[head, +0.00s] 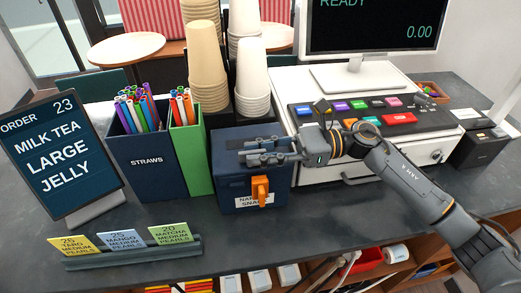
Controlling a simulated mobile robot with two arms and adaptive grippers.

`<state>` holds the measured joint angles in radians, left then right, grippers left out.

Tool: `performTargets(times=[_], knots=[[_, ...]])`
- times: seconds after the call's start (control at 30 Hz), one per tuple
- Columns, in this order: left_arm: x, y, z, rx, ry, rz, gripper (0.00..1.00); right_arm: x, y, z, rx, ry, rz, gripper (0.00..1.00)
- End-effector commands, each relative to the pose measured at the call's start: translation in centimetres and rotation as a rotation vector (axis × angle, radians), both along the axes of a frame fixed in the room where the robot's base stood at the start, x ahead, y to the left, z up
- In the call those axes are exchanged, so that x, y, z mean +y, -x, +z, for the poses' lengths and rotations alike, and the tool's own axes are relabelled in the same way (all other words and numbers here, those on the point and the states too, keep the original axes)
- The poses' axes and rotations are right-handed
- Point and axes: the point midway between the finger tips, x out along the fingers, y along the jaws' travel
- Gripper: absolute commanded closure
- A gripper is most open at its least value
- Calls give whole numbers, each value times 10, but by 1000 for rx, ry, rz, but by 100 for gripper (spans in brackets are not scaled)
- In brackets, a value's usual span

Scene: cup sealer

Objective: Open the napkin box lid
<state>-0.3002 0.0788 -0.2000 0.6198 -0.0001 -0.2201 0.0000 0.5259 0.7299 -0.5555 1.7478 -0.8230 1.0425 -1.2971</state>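The napkin box (228,187) is a dark blue box on the counter, with an orange latch or handle (260,190) and a partly covered white label on its front. Its lid looks closed, though my gripper hides part of its top. My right gripper (240,151) reaches in from the right, over the top of the box, with its fingers pointing left. The two fingers look apart, with nothing visible between them. I cannot tell whether they touch the lid. My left gripper is not in view.
A straws holder (150,165) and a green holder (192,160) stand left of the box. Stacked cups (252,92) rise behind it. A white cash register (345,170) with a monitor stands right. An order sign (60,155) and small cards are at left.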

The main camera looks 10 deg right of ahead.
Motion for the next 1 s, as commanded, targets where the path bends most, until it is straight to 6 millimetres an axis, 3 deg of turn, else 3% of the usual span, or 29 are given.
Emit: performTargets(times=[0.07,0.57,1.0], knots=[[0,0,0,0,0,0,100,0,0,0,0,0,0,100],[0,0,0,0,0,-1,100,-1,-1,4,25,0,-1,100],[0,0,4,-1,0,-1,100,-1,-16,35,315,0,-2,100]])
